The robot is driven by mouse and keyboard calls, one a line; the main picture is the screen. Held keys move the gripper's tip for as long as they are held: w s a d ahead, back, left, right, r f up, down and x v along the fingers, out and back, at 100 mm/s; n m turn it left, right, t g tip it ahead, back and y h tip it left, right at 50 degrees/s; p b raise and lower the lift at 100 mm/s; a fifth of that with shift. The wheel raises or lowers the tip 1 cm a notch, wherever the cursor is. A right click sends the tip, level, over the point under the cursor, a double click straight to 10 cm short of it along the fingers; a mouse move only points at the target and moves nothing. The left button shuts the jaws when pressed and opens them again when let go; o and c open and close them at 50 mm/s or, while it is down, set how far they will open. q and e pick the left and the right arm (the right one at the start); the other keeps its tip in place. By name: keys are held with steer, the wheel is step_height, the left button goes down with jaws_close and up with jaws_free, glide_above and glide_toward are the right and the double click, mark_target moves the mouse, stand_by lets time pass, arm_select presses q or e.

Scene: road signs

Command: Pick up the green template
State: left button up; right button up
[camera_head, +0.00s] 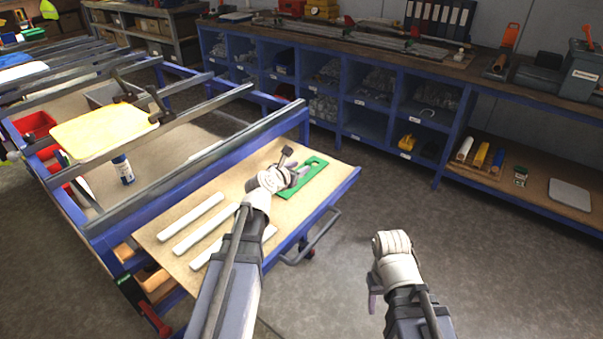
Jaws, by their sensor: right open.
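The green template (308,180) is a flat green strip with a hole near its far end. It lies at an angle on the tan top of the cart, near the right edge. My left gripper (296,176) is at the template's left side and covers part of it. Whether its fingers touch or hold the template cannot be told. My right gripper (376,280) is open, over the grey floor to the right of the cart, apart from the template.
A blue-framed rack (275,125) with a yellow panel (100,130) adjoins the cart. A blue shelving bench (370,105) stands behind. Floor right of the cart is clear.

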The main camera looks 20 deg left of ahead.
mark_target(308, 164)
arm_select(q)
steer(key=shift+b+x, duration=1.5)
steer(key=shift+x, duration=2.4)
steer(key=shift+s+f, duration=0.1)
steer(key=shift+f, duration=0.05)
jaws_close()
